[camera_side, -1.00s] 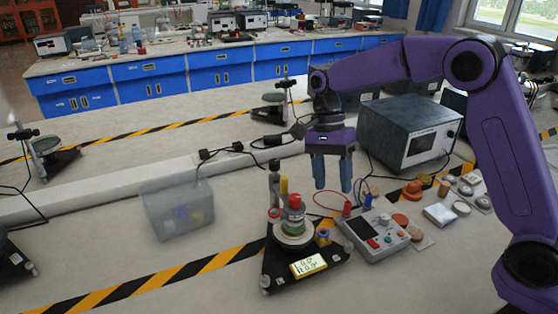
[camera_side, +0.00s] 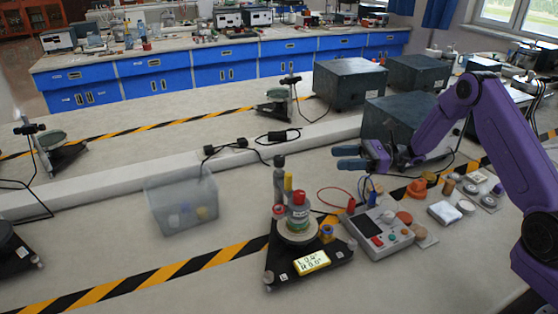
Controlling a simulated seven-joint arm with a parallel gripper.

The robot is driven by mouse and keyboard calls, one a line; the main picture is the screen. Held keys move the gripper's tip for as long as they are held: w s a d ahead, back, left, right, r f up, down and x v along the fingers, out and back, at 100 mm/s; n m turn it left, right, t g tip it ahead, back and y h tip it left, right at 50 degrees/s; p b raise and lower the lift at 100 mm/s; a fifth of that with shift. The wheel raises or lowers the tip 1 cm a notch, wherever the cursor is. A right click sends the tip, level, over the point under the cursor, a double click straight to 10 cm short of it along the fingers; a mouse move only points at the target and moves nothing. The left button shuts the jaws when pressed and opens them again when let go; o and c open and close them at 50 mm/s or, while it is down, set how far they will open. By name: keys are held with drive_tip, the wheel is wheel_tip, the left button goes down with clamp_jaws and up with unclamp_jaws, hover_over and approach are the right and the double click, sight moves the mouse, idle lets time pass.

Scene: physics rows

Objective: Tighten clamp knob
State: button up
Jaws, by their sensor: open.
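The apparatus stands on the bench on a black triangular base (camera_side: 278,270). It has a round pale platform (camera_side: 300,234) with a red-topped stack (camera_side: 298,205) on it. A dark post (camera_side: 279,185) and a yellow upright part (camera_side: 288,183) rise behind the stack. A blue-and-yellow knob-like part (camera_side: 326,233) sits at the platform's right; I cannot tell whether it is the clamp knob. A lit display (camera_side: 312,262) is at the front. My gripper (camera_side: 342,157) is open and empty, its blue fingers pointing left, above and behind the apparatus, clear of it.
A control box (camera_side: 378,236) with buttons and cables stands right of the apparatus. A clear bin (camera_side: 182,204) with small items is at left. A dark instrument box (camera_side: 397,122) stands behind my gripper. Small parts (camera_side: 445,213) lie at right.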

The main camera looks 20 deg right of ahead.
sight(279, 158)
drive_tip(key=x, duration=1.7)
drive_tip(key=shift+w+a, duration=0.1)
drive_tip(key=shift+w, duration=0.05)
drive_tip(key=c, duration=0.9)
